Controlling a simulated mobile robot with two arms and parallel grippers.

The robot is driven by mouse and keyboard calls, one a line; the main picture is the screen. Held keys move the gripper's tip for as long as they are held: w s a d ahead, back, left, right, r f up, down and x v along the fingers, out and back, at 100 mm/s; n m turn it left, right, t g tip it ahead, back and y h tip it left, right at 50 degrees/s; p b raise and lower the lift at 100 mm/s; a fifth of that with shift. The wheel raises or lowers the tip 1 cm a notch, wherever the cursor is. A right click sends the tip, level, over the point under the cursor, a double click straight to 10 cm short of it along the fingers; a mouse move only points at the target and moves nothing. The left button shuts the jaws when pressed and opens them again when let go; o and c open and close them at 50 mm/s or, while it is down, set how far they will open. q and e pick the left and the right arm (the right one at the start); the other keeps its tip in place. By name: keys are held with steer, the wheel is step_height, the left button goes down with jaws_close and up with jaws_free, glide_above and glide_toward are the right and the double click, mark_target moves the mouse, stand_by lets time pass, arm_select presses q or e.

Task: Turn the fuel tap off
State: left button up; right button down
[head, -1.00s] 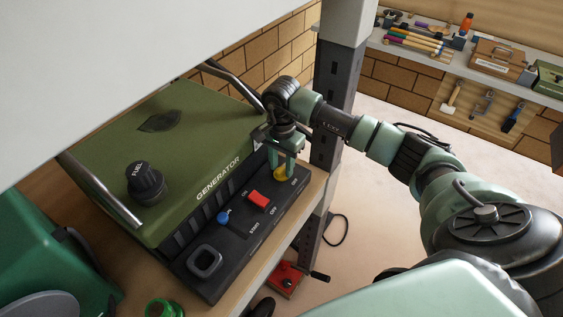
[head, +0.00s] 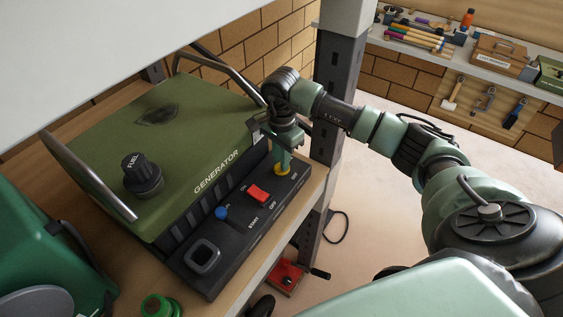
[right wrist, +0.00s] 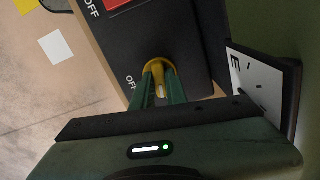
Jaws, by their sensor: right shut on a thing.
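The fuel tap is a small yellow tap (head: 281,170) at the far right end of the black control panel (head: 232,222) on the green generator (head: 190,125). In the right wrist view the yellow tap (right wrist: 155,67) sits between the green fingers, with a lever part pointing toward the gripper and an OFF label beside it. My right gripper (head: 284,158) reaches down from above and is shut on the tap (right wrist: 160,90). The fingers hide part of the tap in the head view. My left gripper is not in view.
A red switch (head: 257,193), a blue button (head: 221,213) and a black FUEL cap (head: 141,175) are on the generator. A shelf post (head: 338,90) stands close behind my right wrist. A pale shelf (head: 130,40) overhangs the generator. A gauge (right wrist: 262,85) is beside the fingers.

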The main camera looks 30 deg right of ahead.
steer(key=m+b, duration=0.3)
steer(key=shift+f+m, duration=0.15)
steer(key=shift+m, duration=0.25)
steer(key=m+b, duration=0.2)
steer(key=m, duration=0.2)
steer(key=shift+b, duration=0.3)
steer(key=m+b, duration=0.2)
steer(key=m, duration=0.2)
steer(key=shift+m, duration=0.4)
steer(key=shift+r+m+b, duration=0.2)
steer(key=shift+m+b, duration=0.25)
steer(key=shift+m, duration=1.15)
steer(key=c, duration=1.4)
jaws_free()
steer(key=shift+c, duration=0.2)
